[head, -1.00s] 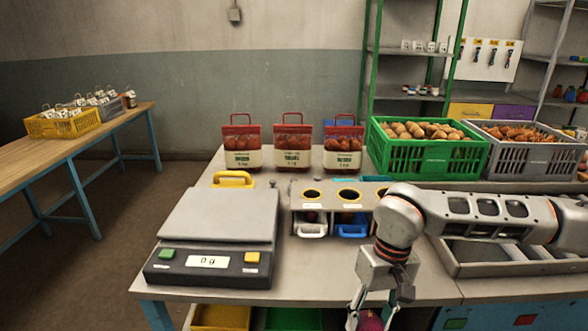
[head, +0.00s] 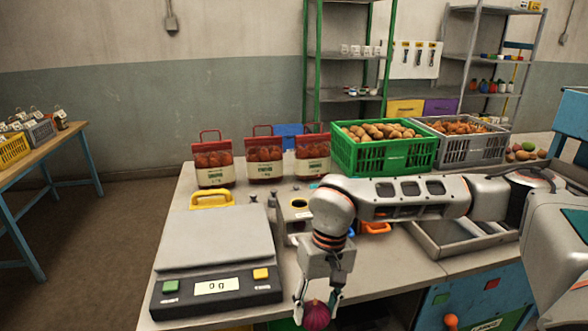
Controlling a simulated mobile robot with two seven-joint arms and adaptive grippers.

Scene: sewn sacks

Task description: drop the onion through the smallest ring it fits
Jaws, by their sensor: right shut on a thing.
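My right gripper (head: 317,305) is shut on a purple-red onion (head: 317,317), low in the head view and in front of the table's front edge. The onion hangs between the two fingers near the bottom of the picture. The ring stand (head: 299,204) is on the table behind my right arm. One dark round ring opening shows at its left end; the arm hides the other rings. The onion is apart from the stand. My left gripper is not in view.
A scale (head: 214,246) reading 0 g stands left of the stand. Three red-topped sacks (head: 263,160) stand behind. A green crate of potatoes (head: 383,150) and a grey crate (head: 462,146) are at the back right. A metal tray (head: 435,240) lies right of the stand.

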